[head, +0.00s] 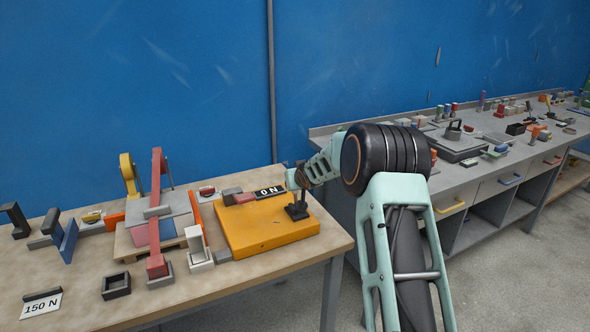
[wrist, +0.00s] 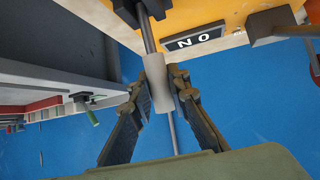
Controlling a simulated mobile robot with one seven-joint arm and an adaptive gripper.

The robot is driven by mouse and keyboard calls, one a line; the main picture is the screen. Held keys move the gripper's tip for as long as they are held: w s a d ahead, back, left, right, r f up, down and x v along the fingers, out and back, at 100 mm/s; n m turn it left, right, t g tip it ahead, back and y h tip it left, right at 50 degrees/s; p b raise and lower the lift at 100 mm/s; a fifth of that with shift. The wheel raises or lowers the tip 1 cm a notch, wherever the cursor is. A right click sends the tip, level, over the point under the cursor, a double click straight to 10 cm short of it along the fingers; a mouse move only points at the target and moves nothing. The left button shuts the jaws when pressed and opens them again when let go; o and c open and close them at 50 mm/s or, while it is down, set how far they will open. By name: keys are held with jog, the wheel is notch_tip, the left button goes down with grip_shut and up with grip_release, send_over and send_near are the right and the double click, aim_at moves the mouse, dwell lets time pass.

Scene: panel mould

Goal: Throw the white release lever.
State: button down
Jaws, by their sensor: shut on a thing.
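The release lever is a dark rod with a white grip (wrist: 158,82), rising from a black base (head: 297,211). The base stands on the right part of a yellow plate (head: 265,236) on the near bench. My gripper (wrist: 158,90) has its two dark fingers either side of the white grip and is shut on it. In the head view my gripper (head: 293,180) is just above the base and hides most of the lever. The rod looks close to upright there.
A red and grey block (head: 238,197) lies on the plate left of the label. Further left are a red clamp arm (head: 156,215), a white upright block (head: 197,245), a black open box (head: 116,286) and a "150 N" card (head: 42,304). A grey bench (head: 470,165) stands right.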

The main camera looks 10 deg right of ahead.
jog(key=shift+w+a+g+p, duration=0.2)
jog(key=shift+w+g+p, duration=0.55)
jog(key=shift+p, duration=1.2)
jog(key=shift+w+a+f+g+h+p, duration=0.15)
jog(key=shift+f+g+h+p, duration=0.25)
jog(key=shift+p, duration=0.35)
jog(key=c, duration=1.8)
grip_release()
jog(key=v, duration=1.2)
jog(key=shift+w+r, duration=0.1)
jog(key=shift+w, duration=0.05)
